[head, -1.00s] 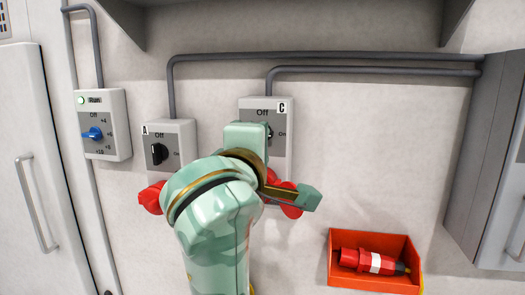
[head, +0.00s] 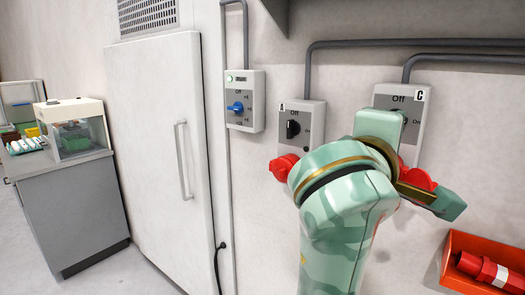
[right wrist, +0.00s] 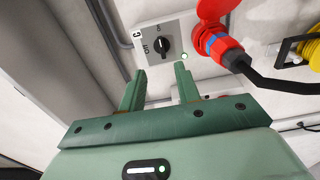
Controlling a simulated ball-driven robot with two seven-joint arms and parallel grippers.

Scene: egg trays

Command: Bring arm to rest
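My right arm rises from the bottom of the head view to its gripper (head: 415,162) in front of the grey switch box C (head: 421,132). In the right wrist view the right gripper (right wrist: 160,86) is open, its two green fingers well apart with nothing between them. Beyond the fingertips is box C (right wrist: 148,32) with a black knob (right wrist: 163,46) and a lit green lamp. A red plug (right wrist: 224,50) with a black cable sits in the red socket beside the knob. The gripper appears apart from both. My left gripper is not in view.
Switch box A (head: 303,118) and a box with a blue knob (head: 245,115) are on the wall to the left. An orange bin (head: 453,262) with a red plug is lower right. A tall white door (head: 158,160) and a grey cabinet (head: 75,215) stand left.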

